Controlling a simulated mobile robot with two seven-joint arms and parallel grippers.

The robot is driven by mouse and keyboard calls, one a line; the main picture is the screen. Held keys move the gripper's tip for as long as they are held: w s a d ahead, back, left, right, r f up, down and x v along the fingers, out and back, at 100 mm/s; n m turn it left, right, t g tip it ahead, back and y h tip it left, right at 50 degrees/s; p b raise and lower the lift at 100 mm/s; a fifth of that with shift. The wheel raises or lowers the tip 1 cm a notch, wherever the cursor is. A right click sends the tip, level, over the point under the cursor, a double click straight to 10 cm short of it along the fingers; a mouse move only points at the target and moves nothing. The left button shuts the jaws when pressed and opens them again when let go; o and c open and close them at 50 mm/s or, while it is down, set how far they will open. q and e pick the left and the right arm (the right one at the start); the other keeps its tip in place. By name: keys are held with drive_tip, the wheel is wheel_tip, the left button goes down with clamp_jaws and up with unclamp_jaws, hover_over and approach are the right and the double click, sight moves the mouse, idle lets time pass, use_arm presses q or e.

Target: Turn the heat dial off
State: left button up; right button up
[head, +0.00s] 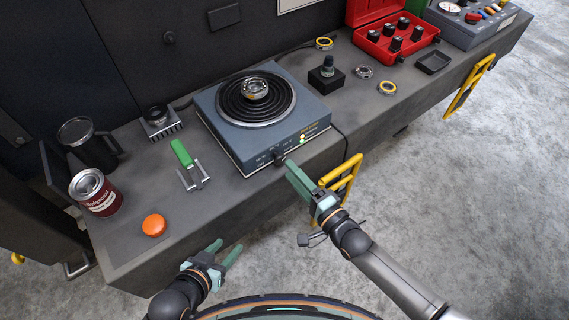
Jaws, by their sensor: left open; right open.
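The hot plate (225,125) is a blue-grey box with a black coil on top and a metal bearing (256,88) resting at the coil's centre. Its dark heat dial (279,156) is on the front face, and small lit indicators (302,137) show to its right. My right gripper (291,168) is open, with its green fingertips right by the dial. I cannot tell whether they touch it or are around it, and the dial's pointer is too small to read. My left gripper (228,248) is open and empty, in front of the bench's front edge.
On the grey bench (215,215) to the left are a green-handled puller (182,154), an orange button (154,225), a red can (95,192) and a black mug (90,145). To the right are a black block with a part (326,78), rings and a red case (385,20). Yellow handles (343,180) stick out in front.

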sight(281, 161)
drive_tip(key=shift+x, duration=2.2)
drive_tip(key=shift+c, duration=0.2)
clamp_jaws()
